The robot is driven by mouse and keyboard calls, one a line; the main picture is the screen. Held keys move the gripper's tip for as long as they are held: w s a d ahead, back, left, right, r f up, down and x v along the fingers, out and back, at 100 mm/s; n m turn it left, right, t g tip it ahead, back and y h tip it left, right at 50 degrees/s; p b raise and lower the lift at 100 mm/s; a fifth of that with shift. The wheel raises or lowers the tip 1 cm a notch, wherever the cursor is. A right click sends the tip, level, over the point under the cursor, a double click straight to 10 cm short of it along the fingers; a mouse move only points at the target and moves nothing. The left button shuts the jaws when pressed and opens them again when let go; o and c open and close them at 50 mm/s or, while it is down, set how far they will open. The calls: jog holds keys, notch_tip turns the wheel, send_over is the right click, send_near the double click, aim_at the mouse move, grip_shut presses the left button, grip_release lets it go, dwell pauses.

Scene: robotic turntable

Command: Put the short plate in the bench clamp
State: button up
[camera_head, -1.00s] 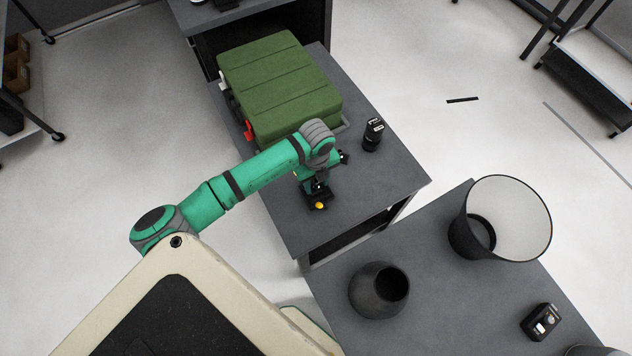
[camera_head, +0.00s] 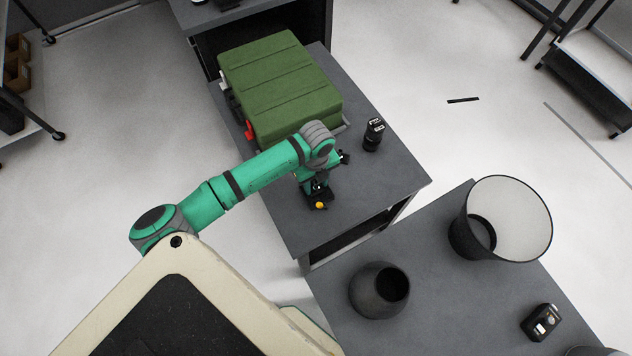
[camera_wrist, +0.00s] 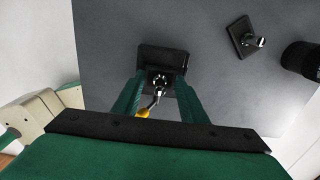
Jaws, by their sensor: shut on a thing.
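My gripper (camera_wrist: 160,84) points down over the grey bench; its two green fingers stand on either side of a small bright metal part. It is shut on a part that I take for the short plate, mostly hidden between the fingers. A dark block with a yellow-orange knob, which I take for the bench clamp (camera_wrist: 162,55), lies right at the fingertips. In the head view the clamp (camera_head: 319,204) sits just below my gripper (camera_head: 318,190) on the bench. I cannot tell whether the held part touches the clamp or sits inside it.
A large green padded block (camera_head: 280,85) stands behind my arm. A black cylinder (camera_head: 373,135) stands to the right on the bench. A small black base with a metal post (camera_wrist: 245,38) lies nearby. The nearer table holds a dark vase (camera_head: 379,290) and a wide bin (camera_head: 500,218).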

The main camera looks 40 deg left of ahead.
aim_at(316, 182)
jog(key=shift+f, duration=0.65)
jog(key=o, duration=1.2)
jog(key=shift+w, duration=0.1)
jog(key=shift+d, duration=0.15)
jog(key=shift+r, duration=0.1)
jog(key=shift+r, duration=0.3)
jog(key=r, duration=1)
jog(key=shift+a, duration=0.2)
jog(key=shift+f, duration=0.1)
